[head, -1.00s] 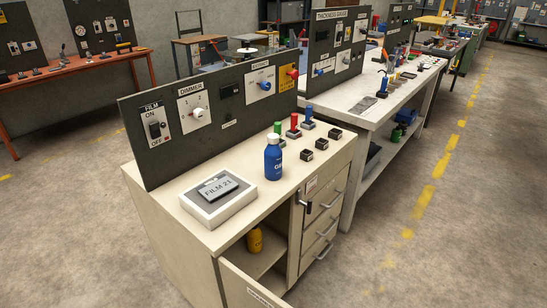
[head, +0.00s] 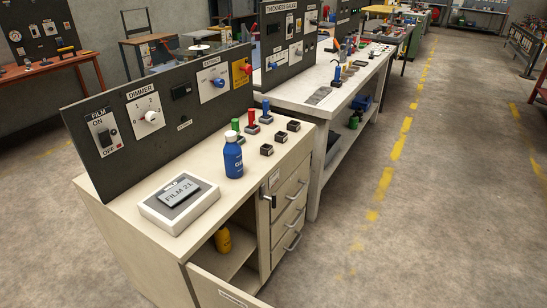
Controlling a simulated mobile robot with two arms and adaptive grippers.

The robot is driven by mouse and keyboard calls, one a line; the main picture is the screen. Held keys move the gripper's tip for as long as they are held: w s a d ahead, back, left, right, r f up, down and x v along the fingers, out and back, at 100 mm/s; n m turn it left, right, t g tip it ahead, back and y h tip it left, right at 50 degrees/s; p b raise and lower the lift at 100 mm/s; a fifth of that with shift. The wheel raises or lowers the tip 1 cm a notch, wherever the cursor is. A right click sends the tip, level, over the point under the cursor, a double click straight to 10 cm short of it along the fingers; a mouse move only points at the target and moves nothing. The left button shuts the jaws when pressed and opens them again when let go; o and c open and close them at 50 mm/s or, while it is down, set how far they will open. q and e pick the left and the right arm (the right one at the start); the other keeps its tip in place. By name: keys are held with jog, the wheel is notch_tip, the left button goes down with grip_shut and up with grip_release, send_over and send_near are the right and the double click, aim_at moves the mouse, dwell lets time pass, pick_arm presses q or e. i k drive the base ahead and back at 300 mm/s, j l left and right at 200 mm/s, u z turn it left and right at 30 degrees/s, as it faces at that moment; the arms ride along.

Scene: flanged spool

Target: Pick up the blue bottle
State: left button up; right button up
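The blue bottle (head: 233,158) stands upright on the beige workbench (head: 205,233), near its front edge. Neither of my grippers shows in the head view.
Joysticks with green (head: 237,126), red (head: 252,117) and blue (head: 266,108) handles and small black buttons (head: 267,149) are behind and right. A cabinet door (head: 215,287) stands open, showing a yellow bottle (head: 222,239). Floor at right is clear.

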aim_at(232, 155)
jog(key=i+j+z, duration=0.1)
jog(key=j+z, duration=0.25)
jog(key=j, duration=0.15)
jog(key=j+z, duration=0.35)
jog(key=j, duration=0.15)
jog(key=j+z, duration=0.35)
jog(key=j, duration=0.2)
